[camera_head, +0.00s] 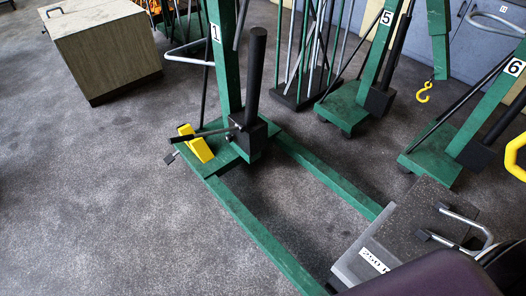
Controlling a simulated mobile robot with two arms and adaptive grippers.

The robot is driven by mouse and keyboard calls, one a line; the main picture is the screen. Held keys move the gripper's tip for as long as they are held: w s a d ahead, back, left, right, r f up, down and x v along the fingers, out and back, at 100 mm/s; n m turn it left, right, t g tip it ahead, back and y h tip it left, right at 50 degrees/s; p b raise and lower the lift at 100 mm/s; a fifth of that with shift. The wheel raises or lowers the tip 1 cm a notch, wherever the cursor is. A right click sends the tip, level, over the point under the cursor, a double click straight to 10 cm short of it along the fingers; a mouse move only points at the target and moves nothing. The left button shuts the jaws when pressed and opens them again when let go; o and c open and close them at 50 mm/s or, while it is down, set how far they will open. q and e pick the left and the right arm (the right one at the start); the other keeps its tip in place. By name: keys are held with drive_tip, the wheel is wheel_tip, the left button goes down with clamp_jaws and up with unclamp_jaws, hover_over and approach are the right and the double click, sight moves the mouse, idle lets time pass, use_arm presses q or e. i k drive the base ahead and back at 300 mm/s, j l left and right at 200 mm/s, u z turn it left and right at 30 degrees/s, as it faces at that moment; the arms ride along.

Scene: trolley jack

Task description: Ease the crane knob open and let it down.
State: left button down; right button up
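A green floor crane marked 1 (228,60) stands in the middle. Its black cylinder (256,70) rises from a black block (250,138) at the foot of the post. A black-handled lever (195,134) reaches left from the block. A yellow wedge-shaped piece (197,146) sits on the green base beneath the lever. A small dark part with a pale tip shows at the base's left edge; I cannot tell whether it is the knob. Neither of my grippers is in view.
A grey weight block with metal handles (410,235) stands near the crane's right leg (325,178). Cranes marked 5 (375,60) and 6 (485,115) stand at right, near a yellow hook (424,92). A wooden box (110,55) is at upper left. Left floor is clear.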

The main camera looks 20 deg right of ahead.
sight(228, 137)
drive_tip(key=i+j+u, duration=0.4)
drive_tip(key=i, duration=0.15)
drive_tip(key=i+u, duration=0.4)
drive_tip(key=i+j+z, duration=0.1)
drive_tip(key=i, duration=0.45)
drive_tip(key=i+j+z, duration=0.1)
drive_tip(key=i, duration=0.45)
drive_tip(key=i+j+z, duration=0.1)
drive_tip(key=i+j, duration=0.15)
drive_tip(key=i, duration=0.25)
